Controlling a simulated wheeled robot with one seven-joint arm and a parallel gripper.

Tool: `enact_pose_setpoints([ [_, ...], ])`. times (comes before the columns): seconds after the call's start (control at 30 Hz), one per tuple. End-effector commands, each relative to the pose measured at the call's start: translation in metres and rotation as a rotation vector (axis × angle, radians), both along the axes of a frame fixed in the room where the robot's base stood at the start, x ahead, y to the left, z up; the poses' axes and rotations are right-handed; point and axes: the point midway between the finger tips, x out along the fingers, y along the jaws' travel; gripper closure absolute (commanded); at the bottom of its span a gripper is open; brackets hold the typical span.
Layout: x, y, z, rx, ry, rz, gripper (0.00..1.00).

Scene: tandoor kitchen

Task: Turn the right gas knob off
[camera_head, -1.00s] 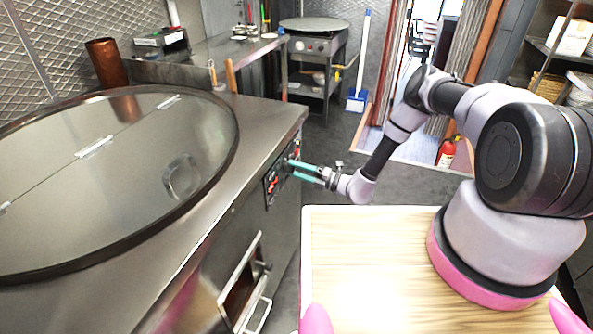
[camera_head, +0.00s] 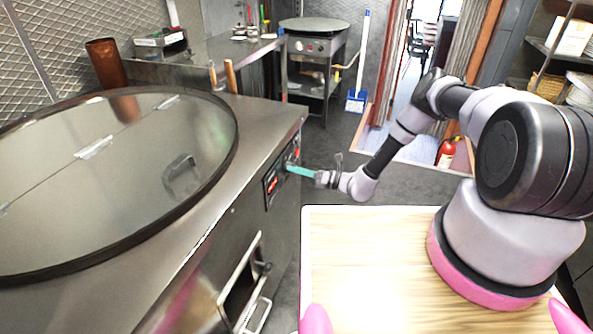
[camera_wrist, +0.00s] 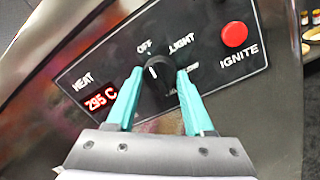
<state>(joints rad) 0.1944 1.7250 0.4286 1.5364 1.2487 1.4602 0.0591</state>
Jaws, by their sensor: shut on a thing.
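The black gas knob (camera_wrist: 158,88) sits on the dark control panel (camera_wrist: 215,75) in the wrist view. Its white mark points up towards the OFF label (camera_wrist: 145,48), with LIGHT to the right. My gripper (camera_wrist: 160,73) has its two teal fingers on either side of the knob, shut on it. In the head view my gripper (camera_head: 291,167) reaches the panel (camera_head: 271,184) on the side of the steel counter. The knob is hard to make out there behind the fingers.
A red IGNITE button (camera_wrist: 234,36) is right of the knob, and a red display (camera_wrist: 100,99) reading 295 C is left. A round lid (camera_head: 130,200) covers the steel counter top. A handled hatch (camera_head: 245,285) is below the panel. Open floor lies behind the arm.

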Motion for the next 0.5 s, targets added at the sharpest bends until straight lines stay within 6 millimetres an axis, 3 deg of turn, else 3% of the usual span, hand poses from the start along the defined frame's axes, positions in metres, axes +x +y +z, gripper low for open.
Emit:
enact_pose_setpoints([
  [0.5, -0.0011, -0.0007, -0.0017, -0.028, -0.067, 0.002, 1.0],
])
